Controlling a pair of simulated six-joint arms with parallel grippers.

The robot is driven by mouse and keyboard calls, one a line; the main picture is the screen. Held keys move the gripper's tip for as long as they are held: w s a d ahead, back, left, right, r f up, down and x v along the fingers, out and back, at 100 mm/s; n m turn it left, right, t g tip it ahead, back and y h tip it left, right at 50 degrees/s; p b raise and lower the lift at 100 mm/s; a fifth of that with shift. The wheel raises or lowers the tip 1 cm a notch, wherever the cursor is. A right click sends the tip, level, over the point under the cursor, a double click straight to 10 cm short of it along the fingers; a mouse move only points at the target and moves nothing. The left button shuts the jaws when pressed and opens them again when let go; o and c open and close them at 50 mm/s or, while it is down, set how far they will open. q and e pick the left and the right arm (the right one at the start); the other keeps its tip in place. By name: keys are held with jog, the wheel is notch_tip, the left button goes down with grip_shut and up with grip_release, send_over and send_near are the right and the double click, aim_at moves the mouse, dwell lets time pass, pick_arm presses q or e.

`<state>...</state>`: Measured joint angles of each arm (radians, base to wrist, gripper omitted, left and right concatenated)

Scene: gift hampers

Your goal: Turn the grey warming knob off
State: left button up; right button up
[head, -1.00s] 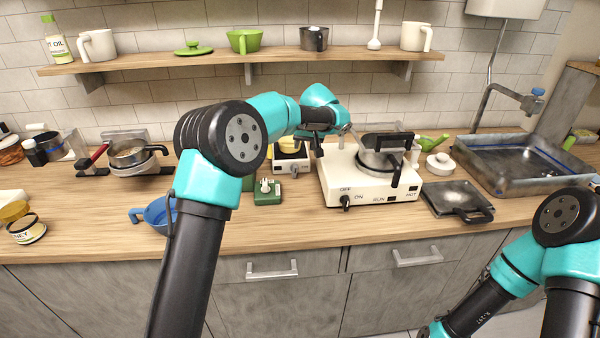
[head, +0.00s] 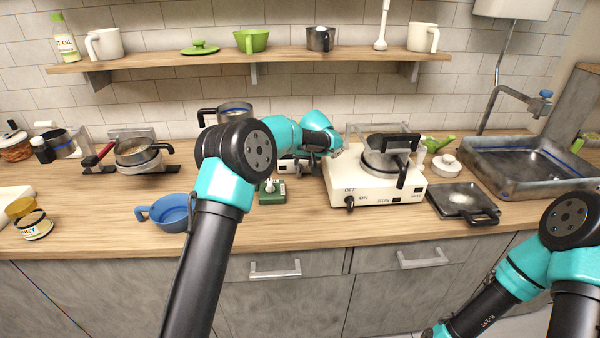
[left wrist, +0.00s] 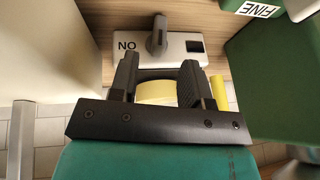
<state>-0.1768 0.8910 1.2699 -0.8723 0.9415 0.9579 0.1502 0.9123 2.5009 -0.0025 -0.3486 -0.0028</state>
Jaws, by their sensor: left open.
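The grey warming knob (left wrist: 156,35) stands on a small white unit (left wrist: 178,46) in the left wrist view. The lettering beside it appears upside down. My left gripper (left wrist: 158,74) is open, its two dark fingers pointing toward the knob, which stands beyond the tips and apart from them. A yellow thing (left wrist: 157,92) shows between the fingers. In the head view my left gripper (head: 318,160) is over the small white unit (head: 287,165), which it mostly hides; the knob is not visible there. My right gripper is out of view; only its arm shows at lower right.
A white cooker (head: 375,186) with a black knob (head: 350,203) and a pot stands just right of my left gripper. A green box (head: 271,193) is in front-left. A blue pan (head: 172,213) lies farther left. The counter's front strip is clear.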

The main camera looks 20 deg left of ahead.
aim_at(301, 169)
pick_arm(q)
jog(key=x, duration=0.7)
jog(key=shift+w+a+f, duration=0.1)
jog(key=shift+f, duration=0.1)
grip_shut()
